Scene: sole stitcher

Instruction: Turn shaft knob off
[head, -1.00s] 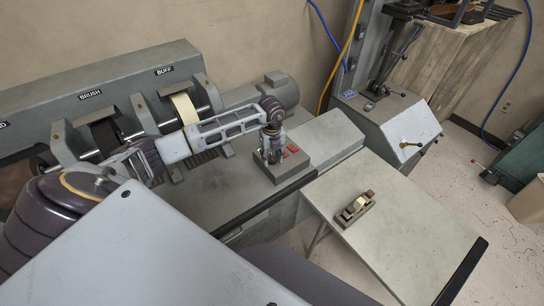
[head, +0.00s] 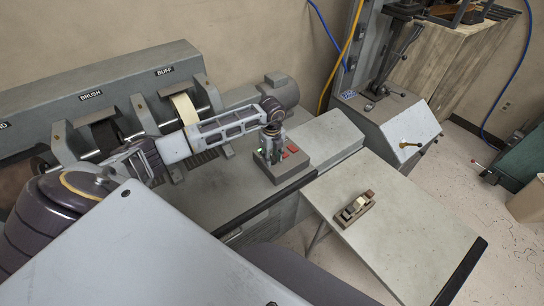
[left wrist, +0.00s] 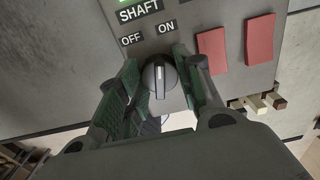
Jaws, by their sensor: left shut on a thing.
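The shaft knob (left wrist: 160,77) is a round dark knob with a pale pointer line, below the SHAFT label (left wrist: 140,13) on a grey control box (head: 290,168). The OFF label (left wrist: 131,39) is up and left of it, the ON label (left wrist: 166,25) above it. My left gripper (left wrist: 158,72) is shut on the knob, one green-padded finger on each side. In the head view, my left gripper (head: 270,150) reaches down onto the box and hides the knob. My right gripper is not in view.
Two red buttons (left wrist: 211,51) (left wrist: 260,39) sit close right of the gripper. A motor (head: 282,91) and the buffing wheel (head: 183,108) are behind the arm. A grey side table (head: 400,222) holds a small wooden tool (head: 355,207).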

